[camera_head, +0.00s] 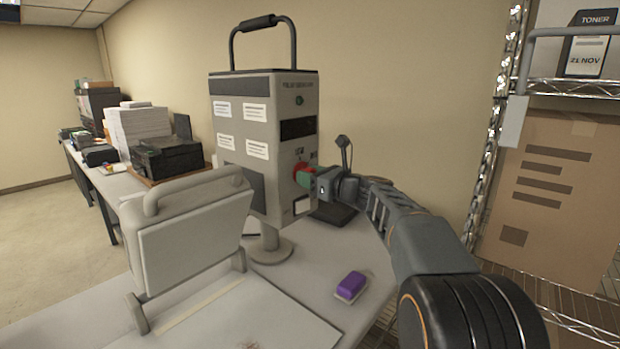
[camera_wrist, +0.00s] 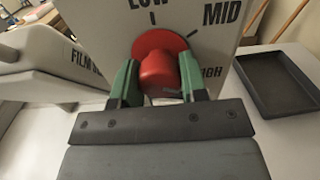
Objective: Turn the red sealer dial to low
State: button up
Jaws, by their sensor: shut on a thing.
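The red sealer dial (camera_head: 301,174) is on the front of the grey sealer unit (camera_head: 262,180), which stands on a post on the table. In the wrist view the red dial (camera_wrist: 157,52) has a round base and a knob, with LOW marked above, MID at the upper right and a partly hidden label at the right. My gripper (camera_head: 312,178) reaches in from the right. In the wrist view its green fingers (camera_wrist: 158,76) are shut on the knob, one on each side. Which mark the dial points to I cannot tell.
A dark tray (camera_wrist: 285,82) lies right of the unit. A purple block (camera_head: 351,285) sits near the table's front right. A grey hinged press (camera_head: 195,245) stands at front left. A wire shelf with a cardboard box (camera_head: 560,190) is at the right.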

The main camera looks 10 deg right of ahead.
jog(key=shift+f+n+b, duration=0.25)
jog(key=shift+n+b, duration=0.75)
jog(key=shift+b, duration=0.15)
jog(key=n+b, duration=0.2)
jog(key=shift+n+b, duration=0.3)
jog(key=shift+b, duration=0.05)
jog(key=n+b, duration=0.3)
jog(key=shift+n, duration=0.3)
jog(key=n+b, duration=0.3)
jog(key=shift+d+r+n, duration=0.1)
jog(key=shift+n, duration=0.2)
jog(key=n+b, duration=0.3)
jog(key=n, duration=0.3)
jog(key=shift+b, duration=0.3)
jog(key=n+b, duration=0.1)
jog(key=n, duration=0.1)
jog(key=n+b, duration=0.1)
jog(key=n, duration=0.2)
jog(key=shift+r+n, duration=0.2)
jog(key=shift+n, duration=0.1)
